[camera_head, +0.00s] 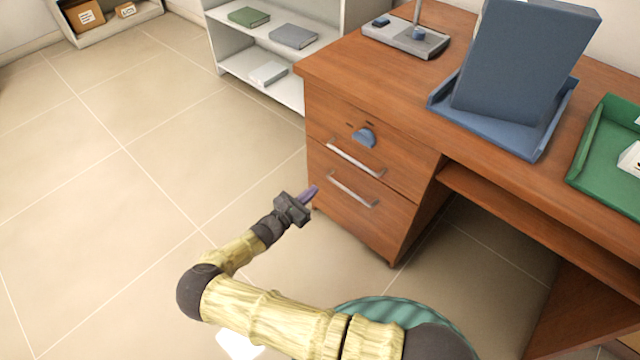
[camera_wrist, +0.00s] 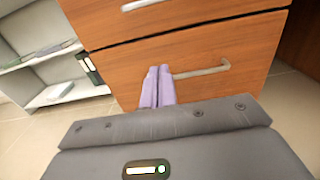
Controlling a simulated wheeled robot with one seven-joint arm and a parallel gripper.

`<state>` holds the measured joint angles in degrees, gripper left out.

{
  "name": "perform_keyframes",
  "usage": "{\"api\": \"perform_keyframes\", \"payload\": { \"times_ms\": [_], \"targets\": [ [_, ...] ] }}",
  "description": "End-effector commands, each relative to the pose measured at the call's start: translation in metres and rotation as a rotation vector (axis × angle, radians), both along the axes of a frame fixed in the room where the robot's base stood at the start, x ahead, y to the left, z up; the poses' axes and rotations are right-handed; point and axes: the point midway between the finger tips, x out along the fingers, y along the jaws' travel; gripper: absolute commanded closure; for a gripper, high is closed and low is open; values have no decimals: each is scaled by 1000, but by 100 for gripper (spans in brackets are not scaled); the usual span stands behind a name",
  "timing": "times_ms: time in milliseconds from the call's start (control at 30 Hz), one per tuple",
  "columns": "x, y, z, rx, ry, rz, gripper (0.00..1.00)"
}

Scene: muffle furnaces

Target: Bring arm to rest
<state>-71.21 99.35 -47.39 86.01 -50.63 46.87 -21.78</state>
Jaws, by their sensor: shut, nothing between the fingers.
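My gripper (camera_head: 310,192) is at the end of my outstretched arm, low over the floor and in front of the wooden desk's (camera_head: 352,87) drawers. Its two purple fingers are together and empty. In the wrist view the fingertips (camera_wrist: 158,72) appear in front of the lower drawer (camera_wrist: 195,62), left of its metal handle (camera_wrist: 190,72). I cannot tell whether they touch the drawer face. Both handled drawers look closed in the head view.
A blue tray (camera_head: 540,145) with a dark blue upright item and a green tray (camera_head: 583,150) are on the desk. A white shelf (camera_head: 283,90) with books stands behind the desk's left end. The tiled floor (camera_head: 110,190) on the left is clear.

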Motion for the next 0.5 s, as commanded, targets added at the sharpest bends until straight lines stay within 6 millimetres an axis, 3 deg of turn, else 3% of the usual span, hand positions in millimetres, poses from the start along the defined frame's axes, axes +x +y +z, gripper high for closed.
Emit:
{"api": "perform_keyframes", "payload": {
  "times_ms": [500],
  "targets": [
    [0, -5, 0, 0, 0, -10, 100]
  ]
}}
